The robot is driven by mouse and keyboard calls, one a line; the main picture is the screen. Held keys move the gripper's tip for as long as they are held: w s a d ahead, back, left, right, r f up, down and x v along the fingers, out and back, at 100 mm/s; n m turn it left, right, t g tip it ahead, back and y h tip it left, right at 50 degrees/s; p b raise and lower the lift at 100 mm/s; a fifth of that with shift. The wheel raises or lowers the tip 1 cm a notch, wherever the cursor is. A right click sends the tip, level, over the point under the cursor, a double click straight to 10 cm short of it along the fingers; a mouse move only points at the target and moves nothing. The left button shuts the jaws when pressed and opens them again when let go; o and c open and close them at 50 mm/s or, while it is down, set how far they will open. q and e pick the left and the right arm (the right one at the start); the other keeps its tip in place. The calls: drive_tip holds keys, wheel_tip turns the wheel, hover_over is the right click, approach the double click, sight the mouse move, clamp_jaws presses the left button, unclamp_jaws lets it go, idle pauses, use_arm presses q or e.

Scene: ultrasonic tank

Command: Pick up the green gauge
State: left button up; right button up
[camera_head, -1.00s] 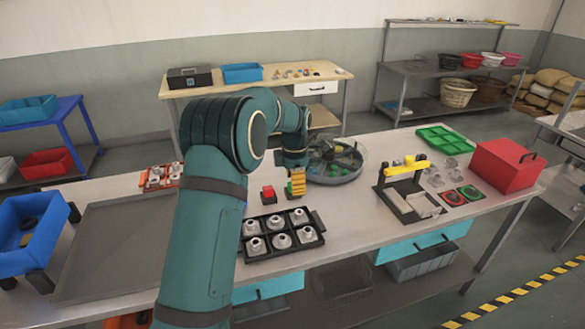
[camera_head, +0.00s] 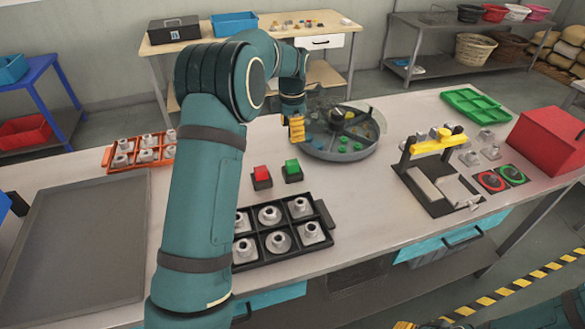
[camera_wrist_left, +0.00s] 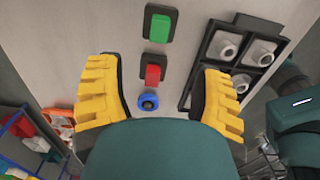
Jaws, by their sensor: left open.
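The green gauge (camera_head: 512,174) is a flat green ring with a dark middle. It lies at the right of the table, beside a matching red ring gauge (camera_head: 491,181), in front of the red box. My left gripper (camera_head: 296,130) is open with nothing between its yellow fingers, above the table by the round tank's left edge, well to the left of the gauge. Its yellow fingers also show spread apart in the left wrist view (camera_wrist_left: 160,100), where the green gauge is not visible. A yellow piece at the bottom edge looks like my right gripper (camera_head: 404,325), mostly cut off.
A round clear-lidded tank (camera_head: 345,150) and a stand with a yellow handle (camera_head: 433,145) lie between my left gripper and the gauge. Red (camera_head: 262,176) and green (camera_head: 292,169) buttons, a black tray (camera_head: 325,215), a red box (camera_head: 550,140) and a green tray (camera_head: 478,106) are also there.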

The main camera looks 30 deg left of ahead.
sight(292, 162)
use_arm(q)
wheel_tip(292, 162, down, 14)
drive_tip(key=shift+w+r+b, duration=0.1)
drive_tip(key=shift+r+b, duration=0.05)
drive_tip(key=shift+b, duration=0.5)
clamp_jaws()
